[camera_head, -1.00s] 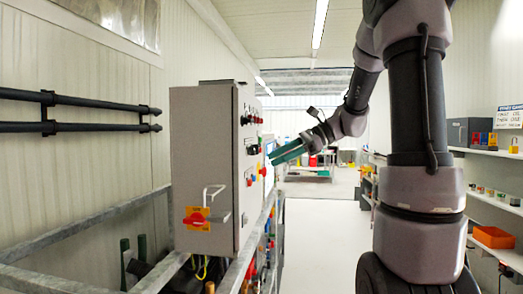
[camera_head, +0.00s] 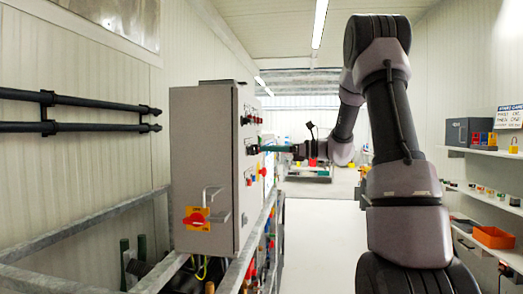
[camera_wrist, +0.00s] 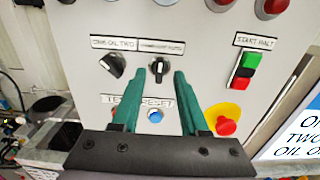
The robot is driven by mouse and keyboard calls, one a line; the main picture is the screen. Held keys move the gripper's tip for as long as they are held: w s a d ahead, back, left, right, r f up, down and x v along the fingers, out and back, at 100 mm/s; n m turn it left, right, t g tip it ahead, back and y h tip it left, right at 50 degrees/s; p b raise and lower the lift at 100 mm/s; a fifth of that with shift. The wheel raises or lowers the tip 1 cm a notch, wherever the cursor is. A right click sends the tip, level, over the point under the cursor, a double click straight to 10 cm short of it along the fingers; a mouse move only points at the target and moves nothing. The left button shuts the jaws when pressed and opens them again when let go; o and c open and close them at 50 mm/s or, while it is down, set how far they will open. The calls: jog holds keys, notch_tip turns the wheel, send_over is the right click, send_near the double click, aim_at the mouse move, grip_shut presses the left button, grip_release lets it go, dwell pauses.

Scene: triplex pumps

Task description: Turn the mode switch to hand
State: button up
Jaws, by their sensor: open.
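The mode switch (camera_wrist: 160,68) is a black rotary knob with a white mark, under a small label whose last word looks like AUTO. It sits on the grey control cabinet (camera_head: 205,150). My gripper (camera_wrist: 159,76) is open, its two teal fingers apart, with the knob between the fingertips in the wrist view. Contact with the knob cannot be told. In the head view my gripper (camera_head: 262,149) points left at the cabinet's front face, close to it, and the switch itself is too small to make out there.
A second black knob (camera_wrist: 110,66) sits left of the switch. A blue button (camera_wrist: 155,115) and a red mushroom button on yellow (camera_wrist: 226,120) lie below. A green and red button pair (camera_wrist: 244,68) is at right. A metal rail (camera_head: 100,222) runs beside the cabinet.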

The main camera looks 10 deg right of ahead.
aim_at(256, 149)
jog(key=shift+x, duration=1.35)
grip_shut()
jog(key=shift+n, duration=0.3)
jog(key=shift+s+n, duration=0.1)
jog(key=shift+n, duration=3.9)
